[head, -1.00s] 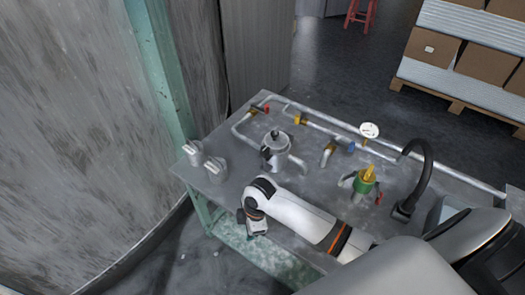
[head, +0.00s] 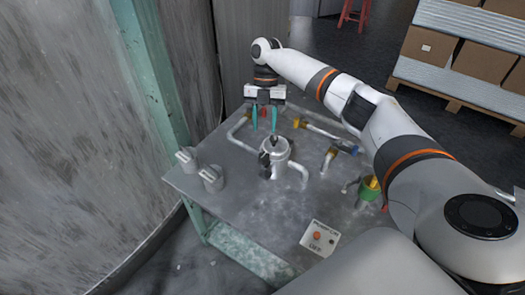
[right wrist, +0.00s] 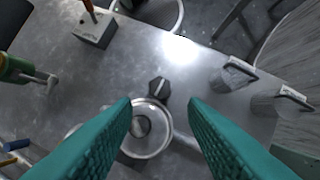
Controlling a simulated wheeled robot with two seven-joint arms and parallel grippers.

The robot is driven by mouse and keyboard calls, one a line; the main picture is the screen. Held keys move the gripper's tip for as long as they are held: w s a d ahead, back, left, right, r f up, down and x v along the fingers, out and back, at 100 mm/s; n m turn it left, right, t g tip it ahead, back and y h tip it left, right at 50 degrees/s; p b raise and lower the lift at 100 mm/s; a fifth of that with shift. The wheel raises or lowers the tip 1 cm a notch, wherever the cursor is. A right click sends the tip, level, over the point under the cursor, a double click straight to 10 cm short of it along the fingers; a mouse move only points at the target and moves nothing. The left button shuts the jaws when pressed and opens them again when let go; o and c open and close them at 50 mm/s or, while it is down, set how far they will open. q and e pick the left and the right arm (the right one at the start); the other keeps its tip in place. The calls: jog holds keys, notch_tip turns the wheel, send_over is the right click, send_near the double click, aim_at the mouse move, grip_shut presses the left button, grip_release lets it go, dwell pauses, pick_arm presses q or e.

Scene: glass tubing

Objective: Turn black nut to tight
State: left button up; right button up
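A silver round pot-like fitting (head: 277,152) stands on the metal table. It has a small black piece (head: 274,139) on top and a black knob (head: 265,160) on its near-left side. In the right wrist view the fitting's round top (right wrist: 158,146) has a dark round centre (right wrist: 141,125), and the black knob (right wrist: 159,87) lies just beyond its rim. I cannot tell which black part is the nut. My right gripper (head: 264,121) is open and empty, above and behind the fitting, its teal fingers pointing down. No finger touches it. My left gripper is not in view.
Two grey handled caps (head: 187,158) stand on the table's left. Pipes with a yellow fitting (head: 296,122) and a green valve (head: 368,190) lie to the right. The front table area is fairly clear.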

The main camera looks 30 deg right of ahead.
aim_at(264, 155)
jog(key=p+x, duration=0.1)
jog(key=x, duration=0.8)
jog(key=shift+a+f, duration=0.1)
jog(key=shift+f, duration=0.25)
jog(key=c, duration=0.7)
